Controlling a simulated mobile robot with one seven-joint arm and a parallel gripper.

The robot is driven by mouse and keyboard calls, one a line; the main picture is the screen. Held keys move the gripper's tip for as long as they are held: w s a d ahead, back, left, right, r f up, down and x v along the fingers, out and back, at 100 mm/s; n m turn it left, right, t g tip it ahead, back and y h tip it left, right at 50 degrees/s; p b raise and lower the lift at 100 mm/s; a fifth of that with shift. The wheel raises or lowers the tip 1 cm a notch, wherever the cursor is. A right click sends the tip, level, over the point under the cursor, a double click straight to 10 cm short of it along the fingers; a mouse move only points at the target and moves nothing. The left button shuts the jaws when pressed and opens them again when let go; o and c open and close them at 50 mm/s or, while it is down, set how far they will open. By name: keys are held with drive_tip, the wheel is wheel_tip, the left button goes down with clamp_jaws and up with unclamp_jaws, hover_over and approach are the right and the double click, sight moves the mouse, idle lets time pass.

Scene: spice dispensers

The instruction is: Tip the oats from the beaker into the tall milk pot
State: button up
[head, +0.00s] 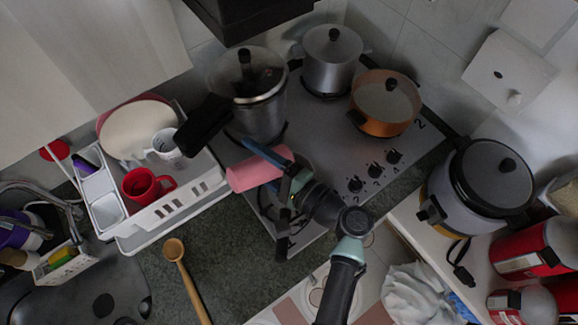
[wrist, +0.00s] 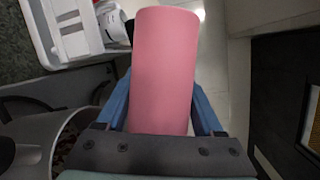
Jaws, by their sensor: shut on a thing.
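My gripper (head: 283,170) is shut on the pink beaker (head: 250,175), with a blue finger on each side of it in the wrist view (wrist: 160,100). The beaker lies tilted, nearly on its side, in the head view. Its mouth and any oats in it are hidden. A tall grey metal pot with a long black handle (head: 260,117) stands on the hob just behind the beaker, probably the milk pot. A grey pot rim (wrist: 55,125) is close at the lower left of the wrist view, with a brownish speckled patch inside. I cannot tell whether beaker and pot touch.
A lidded steel pot (head: 331,75) and an orange pan (head: 384,115) stand on the hob (head: 325,140). A white dish rack (head: 180,210) with a red mug (head: 143,186) is to the left. A large cooker (head: 470,190) stands at right.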

drive_tip(key=shift+w+d+r+m+t+y, duration=0.2)
drive_tip(key=shift+d+r+m, duration=0.1)
drive_tip(key=shift+m, duration=0.45)
drive_tip(key=shift+w+d+r+m+t+y, duration=0.1)
drive_tip(key=shift+w+d+r+m, duration=0.15)
drive_tip(key=shift+m, duration=0.5)
idle(1.0)
